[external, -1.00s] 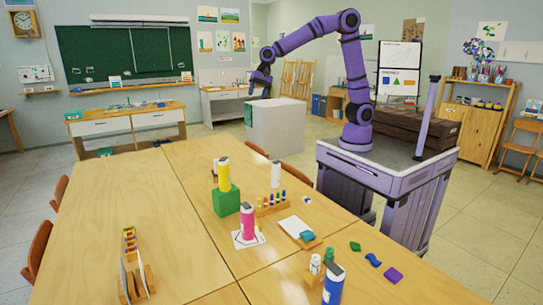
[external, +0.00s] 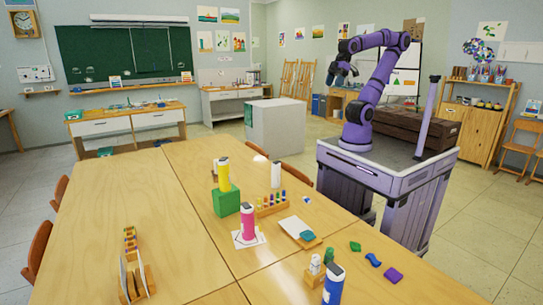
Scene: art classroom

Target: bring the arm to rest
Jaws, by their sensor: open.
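My purple arm (external: 379,88) rises from the top of my base at the right of the external view and bends back to the left at its top. My gripper (external: 338,80) hangs at the end, high above the floor behind the table. It is open, with nothing seen between its fingers. It is well clear of the table and touches nothing.
The wooden table (external: 100,212) fills the front. On it stand a yellow bottle (external: 223,175) on a green block (external: 226,202), a pink bottle (external: 247,222), a white bottle (external: 276,174) and a blue bottle (external: 333,285). A grey-white box (external: 277,127) stands behind.

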